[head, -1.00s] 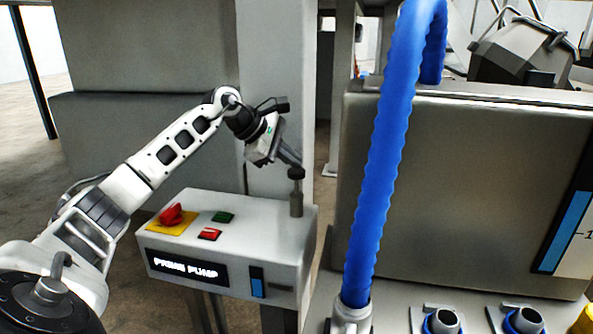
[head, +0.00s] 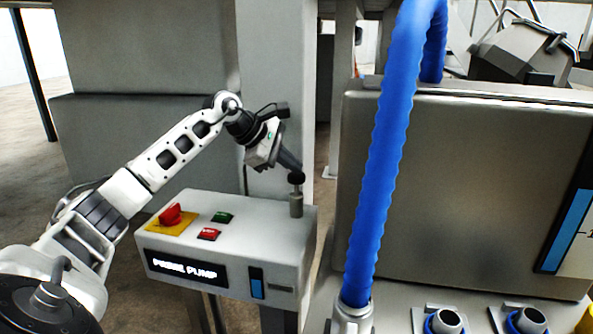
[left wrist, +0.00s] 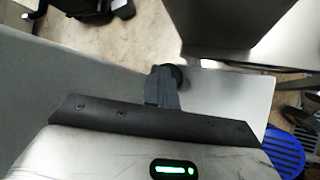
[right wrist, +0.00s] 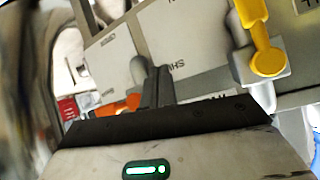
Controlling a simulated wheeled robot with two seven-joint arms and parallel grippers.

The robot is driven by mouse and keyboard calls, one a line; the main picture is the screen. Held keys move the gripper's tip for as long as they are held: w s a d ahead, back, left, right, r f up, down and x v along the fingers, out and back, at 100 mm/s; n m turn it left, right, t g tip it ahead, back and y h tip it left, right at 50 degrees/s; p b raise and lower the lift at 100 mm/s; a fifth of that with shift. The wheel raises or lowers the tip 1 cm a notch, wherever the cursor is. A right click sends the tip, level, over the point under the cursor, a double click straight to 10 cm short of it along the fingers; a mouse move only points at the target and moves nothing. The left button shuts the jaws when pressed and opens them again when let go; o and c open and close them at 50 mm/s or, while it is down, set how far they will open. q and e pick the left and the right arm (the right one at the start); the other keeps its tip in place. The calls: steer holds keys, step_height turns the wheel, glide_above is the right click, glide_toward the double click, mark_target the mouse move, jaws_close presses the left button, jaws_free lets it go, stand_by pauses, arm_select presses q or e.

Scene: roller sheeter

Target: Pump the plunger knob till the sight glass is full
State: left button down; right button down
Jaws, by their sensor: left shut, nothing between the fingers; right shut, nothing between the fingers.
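The prime pump box (head: 205,282) stands at the lower middle of the head view, its lettered sign on the front. The black plunger knob (head: 297,178) sits on a grey cylinder (head: 296,204) at the box's right end. My left gripper (head: 294,168) is shut, its fingertips at the top of the knob and apparently touching it. In the left wrist view the shut fingers (left wrist: 162,86) partly cover the dark knob (left wrist: 179,75). The narrow sight glass (head: 257,283) on the box front shows blue with a dark part above. My right gripper (right wrist: 158,86) is shut and empty.
On the box top are a red knob (head: 171,214) on a yellow plate, a green button (head: 222,216) and a red button (head: 208,234). A thick blue hose (head: 386,150) rises to the right, before a large steel tank (head: 460,190). A yellow handle (right wrist: 266,55) shows in the right wrist view.

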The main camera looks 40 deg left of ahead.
mark_target(291, 175)
arm_select(q)
steer(key=shift+f+b, duration=0.3)
steer(key=shift+f, duration=0.2)
steer(key=shift+f+b, duration=0.5)
steer(key=shift+f, duration=0.2)
stand_by(0.5)
steer(key=shift+r, duration=0.15)
steer(key=shift+r+p, duration=2.1)
steer(key=shift+r, duration=0.2)
steer(key=shift+r, duration=0.15)
step_height(291, 175, up, 5)
steer(key=p, duration=0.4)
